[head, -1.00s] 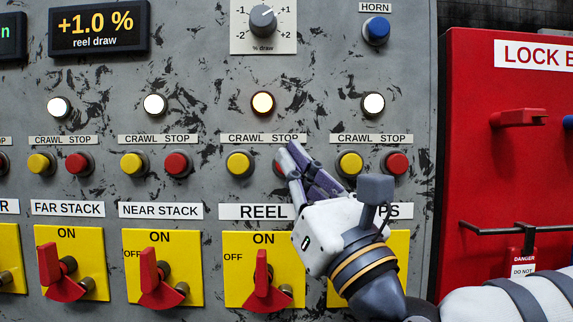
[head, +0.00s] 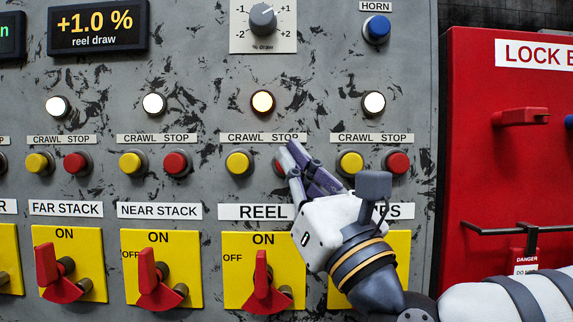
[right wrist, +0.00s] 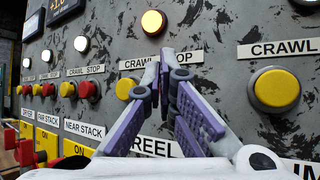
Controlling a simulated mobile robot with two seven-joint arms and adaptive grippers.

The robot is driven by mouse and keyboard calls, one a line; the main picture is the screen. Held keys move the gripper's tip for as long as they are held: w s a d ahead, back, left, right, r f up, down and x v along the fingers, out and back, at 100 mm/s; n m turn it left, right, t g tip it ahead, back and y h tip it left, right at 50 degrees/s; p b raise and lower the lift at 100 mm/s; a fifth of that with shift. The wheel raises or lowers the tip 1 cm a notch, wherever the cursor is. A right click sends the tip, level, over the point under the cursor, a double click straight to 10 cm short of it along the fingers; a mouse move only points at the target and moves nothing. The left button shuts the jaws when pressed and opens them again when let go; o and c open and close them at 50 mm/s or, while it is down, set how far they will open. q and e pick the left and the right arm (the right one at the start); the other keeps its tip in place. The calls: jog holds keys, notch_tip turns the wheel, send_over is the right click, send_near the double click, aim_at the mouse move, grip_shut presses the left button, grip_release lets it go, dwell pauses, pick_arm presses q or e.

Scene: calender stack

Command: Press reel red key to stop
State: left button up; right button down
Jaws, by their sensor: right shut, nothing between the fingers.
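The reel red stop key (head: 278,165) is mostly hidden behind my right gripper in the head view; only a sliver of red shows. My right gripper (head: 289,155) is shut and empty, its fingertips over the key. Whether they touch it I cannot tell. In the right wrist view the closed fingertips (right wrist: 166,58) hide the key, beside the yellow crawl key (right wrist: 128,86). The yellow reel crawl key (head: 239,163) is just left of my gripper. The reel lamp (head: 262,102) above glows amber. The REEL label (head: 256,212) is partly covered. My left gripper is not in view.
Neighbouring crawl and stop keys flank this pair, with a red key (head: 397,163) to the right and another (head: 176,164) to the left. A red-handled reel switch (head: 262,284) projects below. A red lock box (head: 505,185) stands at the right.

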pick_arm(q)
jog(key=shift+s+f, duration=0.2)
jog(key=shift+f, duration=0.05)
pick_arm(e)
jog(key=shift+w, duration=0.5)
dwell(0.4)
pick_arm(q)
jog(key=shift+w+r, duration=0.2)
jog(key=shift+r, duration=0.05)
pick_arm(e)
jog(key=shift+s, duration=0.95)
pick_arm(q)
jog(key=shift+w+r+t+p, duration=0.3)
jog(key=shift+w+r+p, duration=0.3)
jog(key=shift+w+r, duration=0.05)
pick_arm(e)
jog(key=s, duration=0.5)
